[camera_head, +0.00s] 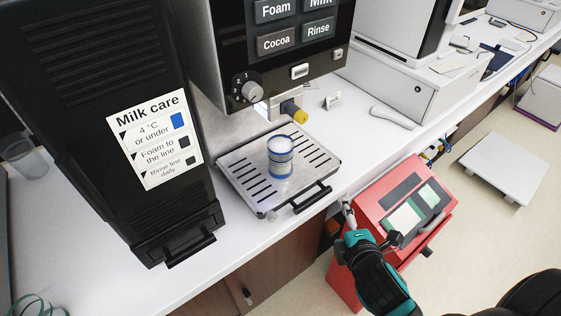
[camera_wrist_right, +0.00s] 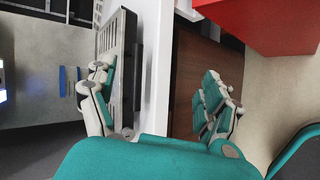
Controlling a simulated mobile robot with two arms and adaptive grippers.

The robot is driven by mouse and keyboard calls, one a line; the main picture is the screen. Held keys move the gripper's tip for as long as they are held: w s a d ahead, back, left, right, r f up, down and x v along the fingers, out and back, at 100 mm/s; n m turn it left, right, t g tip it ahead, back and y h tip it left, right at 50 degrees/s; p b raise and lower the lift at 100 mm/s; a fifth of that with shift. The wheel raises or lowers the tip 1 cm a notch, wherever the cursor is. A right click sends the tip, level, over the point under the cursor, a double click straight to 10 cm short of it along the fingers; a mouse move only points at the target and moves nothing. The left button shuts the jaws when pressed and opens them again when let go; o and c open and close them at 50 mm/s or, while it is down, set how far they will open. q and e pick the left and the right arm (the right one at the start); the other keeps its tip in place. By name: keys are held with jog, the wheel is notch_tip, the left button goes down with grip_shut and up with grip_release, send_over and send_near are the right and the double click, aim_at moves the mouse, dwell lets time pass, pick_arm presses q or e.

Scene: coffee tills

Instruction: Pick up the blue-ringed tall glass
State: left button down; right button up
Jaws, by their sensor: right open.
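The blue-ringed tall glass (camera_head: 280,157) stands upright on the slotted drip tray (camera_head: 236,169) under the machine's spout. It is clear, with blue bands near its top and bottom. Its blue bands also show at the left of the right wrist view (camera_wrist_right: 68,82). My right gripper (camera_head: 370,226) is open and empty, to the right of and nearer than the tray, beyond the counter's front edge. Its spread teal-and-white fingers show in the wrist view (camera_wrist_right: 158,82), with the glass outside them to the left. My left gripper is not in view.
The tray has a black front handle (camera_head: 312,198). A black milk unit (camera_head: 110,60) stands left of it, and a yellow-tipped spout (camera_head: 293,110) hangs behind the glass. A red device (camera_head: 405,215) is close to my right gripper. A clear cup (camera_head: 27,160) stands far left.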

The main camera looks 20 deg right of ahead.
jog(key=w+a+r+n+t+y, duration=0.1)
jog(key=w+a+r+n+t, duration=0.25)
jog(key=n, duration=0.55)
jog(key=n+t+y, duration=0.3)
jog(key=n+y, duration=0.1)
jog(key=n, duration=0.8)
send_near(276, 137)
jog(key=w+p, duration=0.1)
jog(key=w, duration=0.1)
jog(key=w+p, duration=0.2)
jog(key=w+a+p, duration=0.1)
jog(key=w, duration=0.2)
jog(key=shift+r, duration=0.1)
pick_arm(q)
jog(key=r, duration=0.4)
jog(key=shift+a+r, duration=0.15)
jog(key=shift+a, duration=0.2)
pick_arm(e)
grip_shut()
